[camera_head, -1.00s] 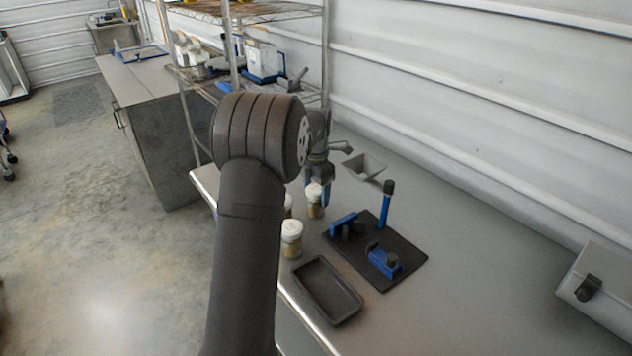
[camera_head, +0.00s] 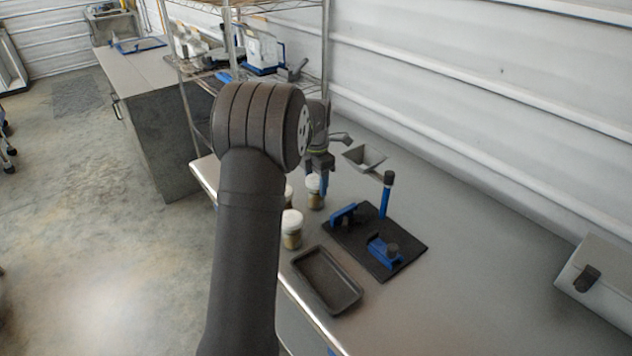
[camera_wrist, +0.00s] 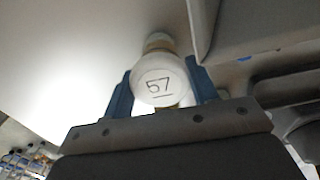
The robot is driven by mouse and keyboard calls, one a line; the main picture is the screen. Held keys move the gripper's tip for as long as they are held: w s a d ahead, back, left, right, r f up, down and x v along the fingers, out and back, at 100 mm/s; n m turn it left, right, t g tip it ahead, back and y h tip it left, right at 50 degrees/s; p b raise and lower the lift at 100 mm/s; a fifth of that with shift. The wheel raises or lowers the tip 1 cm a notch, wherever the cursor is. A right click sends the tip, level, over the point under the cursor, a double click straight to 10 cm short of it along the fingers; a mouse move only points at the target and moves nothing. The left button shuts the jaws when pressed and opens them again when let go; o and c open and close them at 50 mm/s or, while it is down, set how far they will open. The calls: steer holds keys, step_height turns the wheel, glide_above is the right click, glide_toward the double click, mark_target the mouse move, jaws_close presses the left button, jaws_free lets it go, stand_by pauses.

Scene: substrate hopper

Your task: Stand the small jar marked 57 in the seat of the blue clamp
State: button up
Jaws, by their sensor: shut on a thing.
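The small jar (camera_wrist: 160,82) has a white lid marked 57 that faces the camera in the wrist view. My gripper (camera_wrist: 162,95) has its blue fingers on either side of this jar and is shut on it. In the head view, my gripper (camera_head: 324,182) is at a white-lidded jar (camera_head: 314,193) standing at the back of the group. The blue clamp (camera_head: 382,253) is on a black board to the right and nearer the camera. It shows a blue block with a dark knob and, apart from it, a blue upright piece (camera_head: 343,214). The seat is not clearly visible.
Another white-lidded jar (camera_head: 291,230) stands nearer, and one more is partly hidden by my arm. A black tray (camera_head: 300,262) lies in front of the board. A blue post (camera_head: 385,200) with a dark top and a grey hopper (camera_head: 364,158) stand behind.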

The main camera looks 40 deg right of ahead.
steer(key=shift+r, duration=2.4)
steer(key=s+d+r+m, duration=0.15)
steer(key=s+m, duration=0.25)
steer(key=s, duration=0.4)
steer(key=s+r+m, duration=0.3)
steer(key=s+m, duration=0.2)
steer(key=s, duration=0.3)
steer(key=shift+s+a+f, duration=0.1)
steer(key=shift+s+f, duration=0.05)
steer(key=shift+f, duration=1.8)
steer(key=shift+s+f, duration=0.1)
steer(key=shift+f, duration=1.85)
steer(key=shift+f, duration=0.3)
steer(key=o, duration=0.9)
